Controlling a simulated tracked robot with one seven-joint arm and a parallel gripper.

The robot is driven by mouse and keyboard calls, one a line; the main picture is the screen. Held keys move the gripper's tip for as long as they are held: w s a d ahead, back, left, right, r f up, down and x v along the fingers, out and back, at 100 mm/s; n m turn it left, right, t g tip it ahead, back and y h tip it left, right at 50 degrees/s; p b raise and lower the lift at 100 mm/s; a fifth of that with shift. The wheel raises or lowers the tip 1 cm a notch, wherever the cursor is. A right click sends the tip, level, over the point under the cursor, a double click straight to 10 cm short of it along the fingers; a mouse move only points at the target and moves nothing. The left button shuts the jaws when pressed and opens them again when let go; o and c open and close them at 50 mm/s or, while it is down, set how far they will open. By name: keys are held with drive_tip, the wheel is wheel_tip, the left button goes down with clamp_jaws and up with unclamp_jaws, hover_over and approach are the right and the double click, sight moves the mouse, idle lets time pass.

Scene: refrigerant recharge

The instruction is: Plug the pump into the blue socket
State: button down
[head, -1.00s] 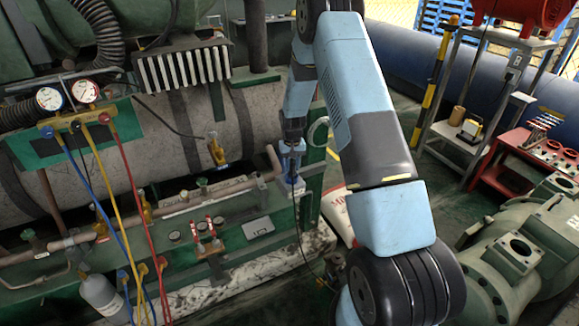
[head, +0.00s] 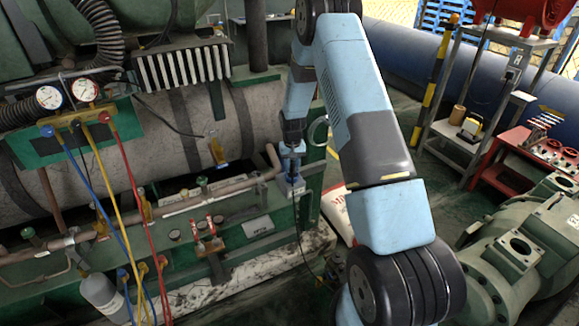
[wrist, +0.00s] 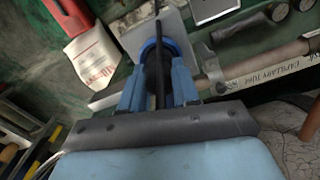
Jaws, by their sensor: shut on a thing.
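My gripper (wrist: 158,82) has its two light-blue fingers closed around a dark, round plug (wrist: 157,72). A black cable shows beyond the plug in the wrist view. The blue ring of the socket (wrist: 152,46) is right at the fingertips, on a light grey plate (wrist: 132,35). The plug lines up with the ring and appears to be at or in it; I cannot tell how deep. In the head view my gripper (head: 291,155) points down over the blue socket (head: 291,182) at the right end of the green frame. The fingers hide most of the plug.
Copper pipe (head: 215,200) runs left of the socket, with red-handled valves (head: 210,228) below it. A gauge manifold (head: 75,122) with blue, yellow and red hoses hangs at the left.

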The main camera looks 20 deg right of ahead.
drive_tip(key=shift+f, duration=0.95)
drive_tip(key=c, duration=0.8)
unclamp_jaws()
drive_tip(key=shift+o, duration=0.2)
